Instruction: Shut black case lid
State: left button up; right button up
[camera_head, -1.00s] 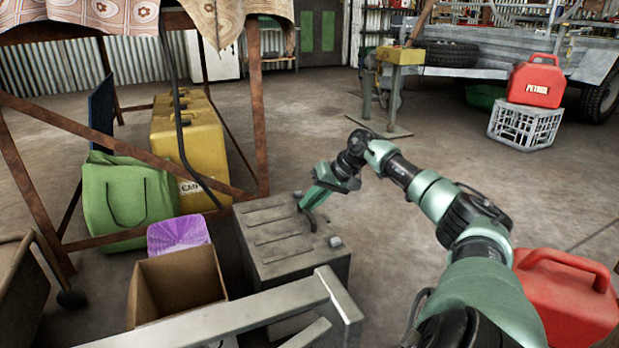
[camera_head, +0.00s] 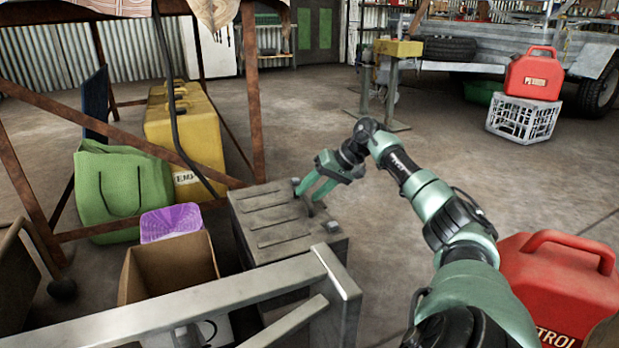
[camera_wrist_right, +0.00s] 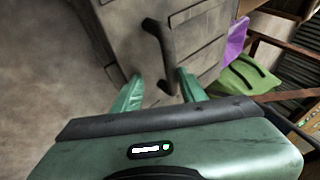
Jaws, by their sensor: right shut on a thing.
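The black case (camera_head: 280,226), dark grey with a ribbed lid, stands on the floor in the middle of the head view. Its lid lies about level on top, and I see no clear gap under it. My right gripper (camera_head: 306,196) is at the case's right side, shut on the dark handle on the lid. In the right wrist view the handle (camera_wrist_right: 160,50) reaches down between the fingers of my right gripper (camera_wrist_right: 160,88), beside the case's ribbed face (camera_wrist_right: 205,35). The handle's end is partly hidden. My left gripper is not in view.
A cardboard box (camera_head: 170,268) and a purple container (camera_head: 171,222) stand left of the case. A metal frame (camera_head: 250,292) crosses in front. A red petrol can (camera_head: 560,285) is at the right. A green bag (camera_head: 122,190) is behind left. Floor right of the case is clear.

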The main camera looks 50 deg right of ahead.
jog(key=p+v, duration=0.1)
jog(key=v, duration=0.7)
jog(key=shift+p, duration=0.35)
jog(key=shift+w, duration=0.1)
